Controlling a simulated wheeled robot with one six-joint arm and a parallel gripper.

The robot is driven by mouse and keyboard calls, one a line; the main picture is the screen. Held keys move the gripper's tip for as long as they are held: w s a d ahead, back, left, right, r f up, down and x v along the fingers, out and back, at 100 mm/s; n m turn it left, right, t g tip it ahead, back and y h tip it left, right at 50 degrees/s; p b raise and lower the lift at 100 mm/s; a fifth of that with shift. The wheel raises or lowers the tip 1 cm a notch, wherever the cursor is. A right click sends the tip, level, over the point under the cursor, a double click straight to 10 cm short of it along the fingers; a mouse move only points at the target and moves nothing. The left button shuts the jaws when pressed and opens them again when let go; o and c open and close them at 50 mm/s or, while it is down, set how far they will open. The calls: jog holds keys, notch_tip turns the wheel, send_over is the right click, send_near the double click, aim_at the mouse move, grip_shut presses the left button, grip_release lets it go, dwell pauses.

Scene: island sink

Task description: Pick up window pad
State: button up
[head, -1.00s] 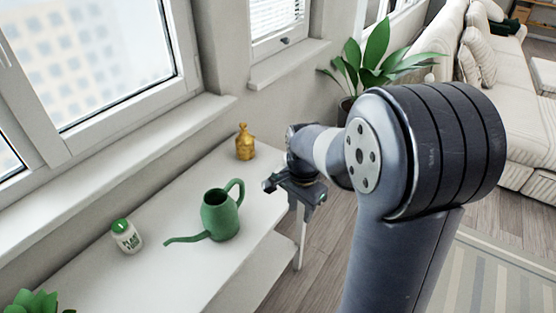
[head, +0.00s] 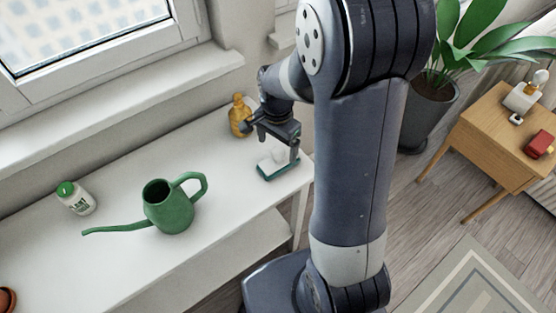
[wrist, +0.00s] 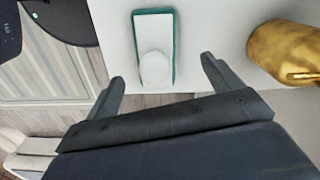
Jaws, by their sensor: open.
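The window pad (head: 279,170) is a flat rectangle with a teal edge, a white top and a rounded white knob. It lies on the right end of the white shelf. My gripper (head: 271,143) is open just above it and partly covers it in the head view. In the wrist view the pad (wrist: 153,28) lies ahead of my open gripper (wrist: 163,70), with its knob (wrist: 154,69) near the line between the fingertips. Nothing is between the fingers; I cannot tell the exact height gap.
A green watering can (head: 168,208) and a white plant-food bottle (head: 76,199) stand further left on the shelf (head: 110,265). The window wall is behind.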

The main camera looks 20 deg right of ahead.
aim_at(278, 150)
jog(key=f, duration=0.5)
jog(key=shift+s+d, duration=0.1)
jog(key=shift+s, duration=0.15)
jog(key=c, duration=1.1)
